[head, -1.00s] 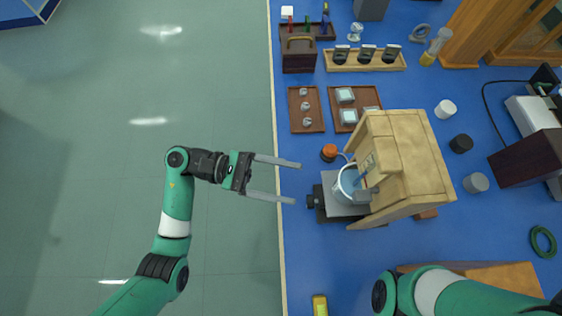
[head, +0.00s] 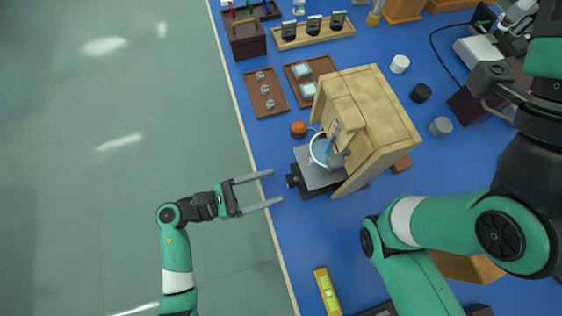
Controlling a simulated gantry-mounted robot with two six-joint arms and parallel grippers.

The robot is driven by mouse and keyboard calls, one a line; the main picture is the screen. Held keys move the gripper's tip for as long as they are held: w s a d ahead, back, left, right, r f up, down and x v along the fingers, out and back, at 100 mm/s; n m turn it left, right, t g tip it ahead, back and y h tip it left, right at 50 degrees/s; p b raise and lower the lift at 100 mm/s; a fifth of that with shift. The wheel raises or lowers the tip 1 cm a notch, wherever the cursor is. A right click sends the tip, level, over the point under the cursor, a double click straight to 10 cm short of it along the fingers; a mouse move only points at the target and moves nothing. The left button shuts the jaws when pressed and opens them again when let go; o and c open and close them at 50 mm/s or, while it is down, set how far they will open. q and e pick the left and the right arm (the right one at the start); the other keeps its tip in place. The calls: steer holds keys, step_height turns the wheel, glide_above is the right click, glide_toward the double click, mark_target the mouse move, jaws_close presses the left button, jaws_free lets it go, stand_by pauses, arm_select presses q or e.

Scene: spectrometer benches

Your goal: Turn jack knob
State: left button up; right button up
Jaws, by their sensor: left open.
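The jack (head: 313,177) is a low dark stand with a grey top plate, at the left front of a wooden box on the blue bench. Its small black knob (head: 291,181) sticks out from its left side. A white round vessel (head: 322,150) stands on the plate, partly inside the box. My left gripper (head: 277,187) is open and empty, with its fingers pointing right at the bench's left edge, just left of the knob and apart from it in the picture. My right arm comes in from the right; its gripper cannot be made out.
The wooden box (head: 383,115) stands over the jack's right part. An orange-topped item (head: 298,129) sits just behind the jack. Trays (head: 268,111) with small items lie farther back. A yellow level (head: 327,291) lies near the front edge.

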mark_target(287, 181)
arm_select(q)
steer(key=x, duration=0.3)
steer(key=shift+w+d, duration=0.1)
steer(key=shift+d, duration=0.2)
jaws_close()
steer(key=shift+n, duration=0.3)
steer(key=n+p, duration=0.1)
steer(key=n, duration=0.2)
steer(key=shift+r+p, duration=0.1)
steer(key=shift+p, duration=0.25)
steer(key=shift+n+p, duration=0.6)
steer(key=shift+n, duration=1)
